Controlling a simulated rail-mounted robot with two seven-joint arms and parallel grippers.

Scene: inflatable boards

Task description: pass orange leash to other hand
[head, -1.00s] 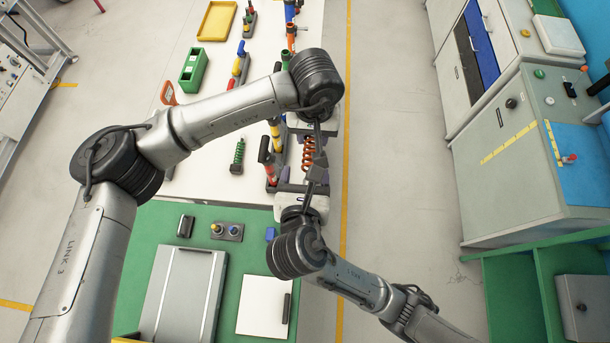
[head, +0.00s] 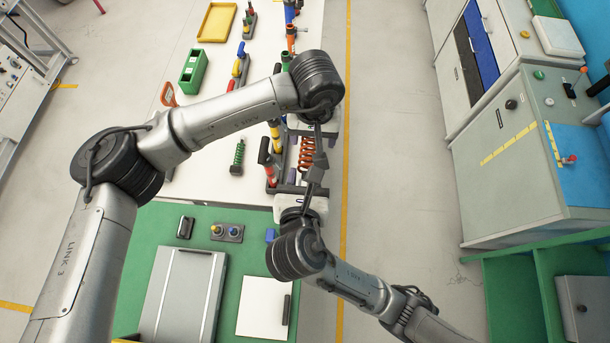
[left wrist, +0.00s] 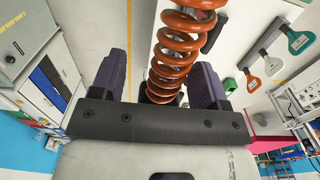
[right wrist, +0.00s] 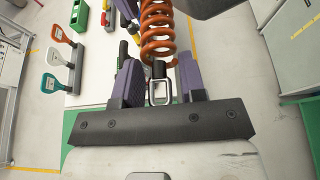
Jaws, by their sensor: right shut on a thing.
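The orange leash is a coiled cord (head: 306,153) stretched between my two grippers in the head view. My right gripper (right wrist: 163,75) is shut on its lower end, a black end piece with a silver metal ring between the purple fingers. My left gripper (left wrist: 162,75) is at the other end, with its purple fingers on both sides of the orange coil (left wrist: 180,45). A gap shows between the left finger and the coil, so it looks open around the leash. In the head view both grippers are partly hidden by my arms.
A white table with a green mat (head: 160,220) lies below. A dark rack with handled tools (head: 265,155) stands close beside the grippers. A green spring tool (head: 238,155), a green bin (head: 194,68) and a yellow tray (head: 217,21) lie left. The aisle right is clear.

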